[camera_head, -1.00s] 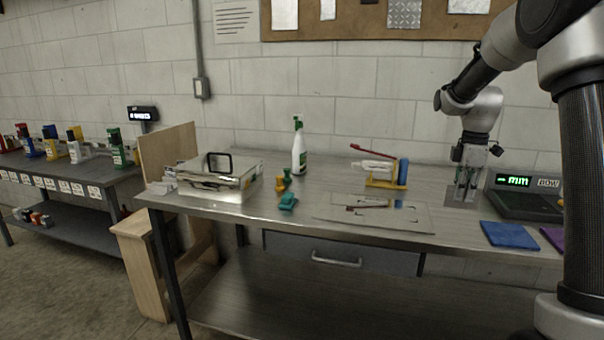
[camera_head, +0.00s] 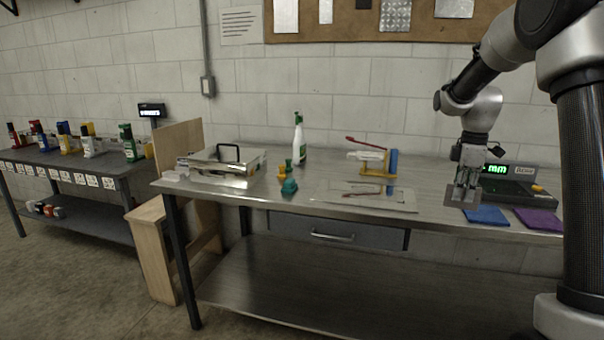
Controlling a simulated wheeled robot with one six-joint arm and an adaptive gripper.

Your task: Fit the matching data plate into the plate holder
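My gripper (camera_head: 466,192) is at the right, above the back-right part of the steel workbench (camera_head: 330,200). A thin grey plate (camera_head: 455,200) is at its fingertips, and the gripper appears shut on it. Any markings on the plate are too small to read. The plate overlaps the left edge of a blue cloth (camera_head: 488,216) in the picture and seems to hang above the bench. I cannot pick out the plate holder for certain.
A metal case (camera_head: 218,172) with a black handle, a green-capped spray bottle (camera_head: 299,140), teal and yellow items, a flat sheet (camera_head: 375,203) and a yellow stand (camera_head: 378,172) occupy the bench. A digital readout (camera_head: 510,184) and purple cloth (camera_head: 540,219) lie right. A second bench (camera_head: 100,168) stands left.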

